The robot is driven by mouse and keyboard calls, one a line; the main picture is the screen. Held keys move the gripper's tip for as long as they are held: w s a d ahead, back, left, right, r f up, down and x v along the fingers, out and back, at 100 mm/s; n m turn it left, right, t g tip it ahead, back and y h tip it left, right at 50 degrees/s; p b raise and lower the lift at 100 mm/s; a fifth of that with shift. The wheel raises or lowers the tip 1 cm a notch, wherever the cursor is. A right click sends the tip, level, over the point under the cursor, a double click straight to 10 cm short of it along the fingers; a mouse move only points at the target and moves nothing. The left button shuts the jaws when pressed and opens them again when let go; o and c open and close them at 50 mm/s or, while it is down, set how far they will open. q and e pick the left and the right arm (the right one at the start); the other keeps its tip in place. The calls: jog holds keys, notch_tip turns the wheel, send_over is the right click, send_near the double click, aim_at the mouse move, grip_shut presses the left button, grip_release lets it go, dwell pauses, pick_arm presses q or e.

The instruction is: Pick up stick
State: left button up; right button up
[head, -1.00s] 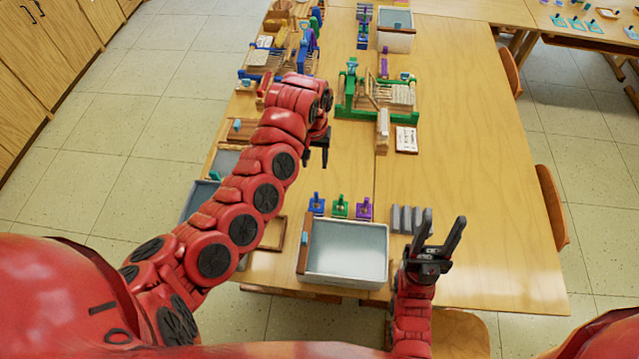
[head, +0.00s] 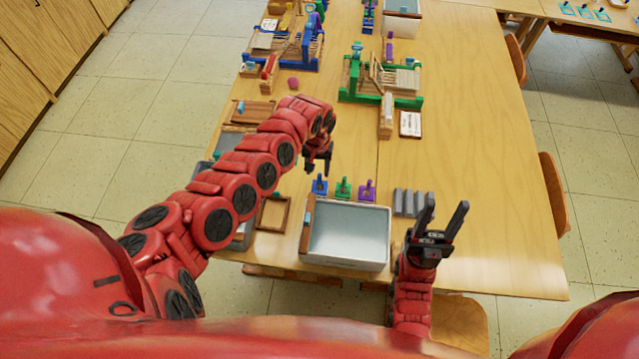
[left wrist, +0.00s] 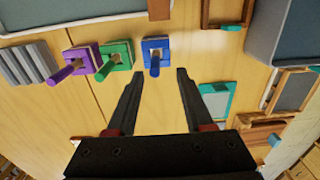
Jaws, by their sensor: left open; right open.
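Three small square blocks, each with an upright stick-like handle, stand in a row on the table: blue (head: 320,186), green (head: 343,189) and purple (head: 367,191). I cannot tell which stick the task means. In the left wrist view the blue block (left wrist: 155,52) lies just beyond the fingertips, with the green (left wrist: 115,55) and purple (left wrist: 80,62) ones to its left. My left gripper (head: 318,168) is open and empty, pointing down above the table, behind the blue block. My right gripper (head: 446,208) is open and empty at the table's near edge, right of the grey tub.
A grey tub (head: 386,240) stands in front of the blocks. Grey ridged bars (head: 409,202) lie to their right. A wooden frame (head: 272,214) lies at left. A green loom (head: 380,98) stands further back. The right side of the table is clear.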

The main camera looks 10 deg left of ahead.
aim_at(320, 175)
pick_arm(q)
jog(key=f, duration=0.3)
jog(key=shift+s+d+f+p, duration=0.15)
jog(key=shift+d+f+p, duration=0.15)
jog(key=shift+d, duration=0.1)
jog(key=shift+a+f, duration=0.1)
jog(key=shift+f, duration=0.5)
grip_shut()
